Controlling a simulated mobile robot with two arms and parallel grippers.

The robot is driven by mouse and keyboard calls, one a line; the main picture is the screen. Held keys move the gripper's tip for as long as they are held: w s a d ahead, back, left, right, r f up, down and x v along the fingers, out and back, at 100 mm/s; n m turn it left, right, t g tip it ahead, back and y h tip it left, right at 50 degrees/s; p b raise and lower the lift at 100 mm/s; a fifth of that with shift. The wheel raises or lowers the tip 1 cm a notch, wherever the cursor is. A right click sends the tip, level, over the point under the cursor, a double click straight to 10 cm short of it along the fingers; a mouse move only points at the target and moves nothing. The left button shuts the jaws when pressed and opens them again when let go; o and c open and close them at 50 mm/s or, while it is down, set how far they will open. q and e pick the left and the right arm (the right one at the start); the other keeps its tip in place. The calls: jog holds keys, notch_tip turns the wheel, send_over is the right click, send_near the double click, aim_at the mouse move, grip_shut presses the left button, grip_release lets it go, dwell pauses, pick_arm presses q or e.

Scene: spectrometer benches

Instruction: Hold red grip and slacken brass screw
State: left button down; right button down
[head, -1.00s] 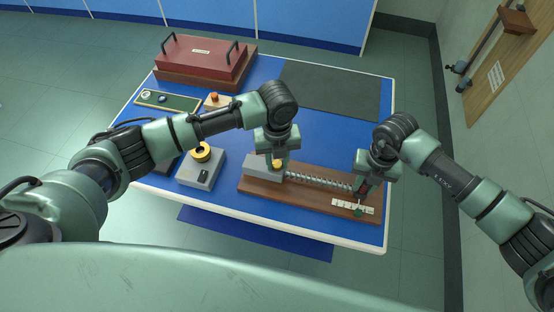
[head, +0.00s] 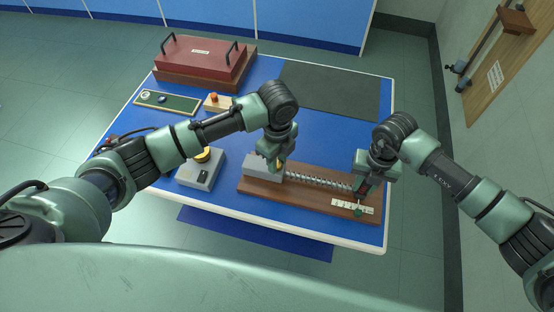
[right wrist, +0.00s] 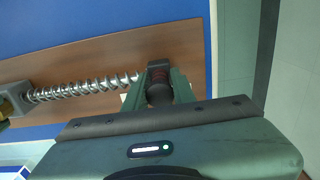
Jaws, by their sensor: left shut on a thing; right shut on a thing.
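The brass screw (head: 281,163) stands on the grey block at the left end of a wooden board. My left gripper (head: 276,165) is shut on it and mostly covers it. A coil spring (head: 318,180) runs from the block to the right. My right gripper (head: 360,195) is shut on the red grip at the spring's right end, which it largely hides in the head view. In the right wrist view the grip (right wrist: 158,90) shows dark red between the two fingers, and part of the brass (right wrist: 5,109) shows at the left edge.
A white scale (head: 345,205) lies on the wooden board (head: 300,202), near my right gripper. A grey box with a yellow-ringed knob (head: 200,174) stands left of it. A red case (head: 200,60) and a dark mat (head: 330,92) are at the back. The blue middle is clear.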

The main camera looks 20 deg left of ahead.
pick_arm(q)
jog(key=shift+r+n, duration=0.1)
jog(key=shift+n, duration=0.2)
pick_arm(e)
jog(key=shift+w+d, duration=0.1)
jog(key=shift+d, duration=0.05)
pick_arm(q)
jog(key=c, duration=1.1)
grip_release()
notch_tip(320, 180, up, 12)
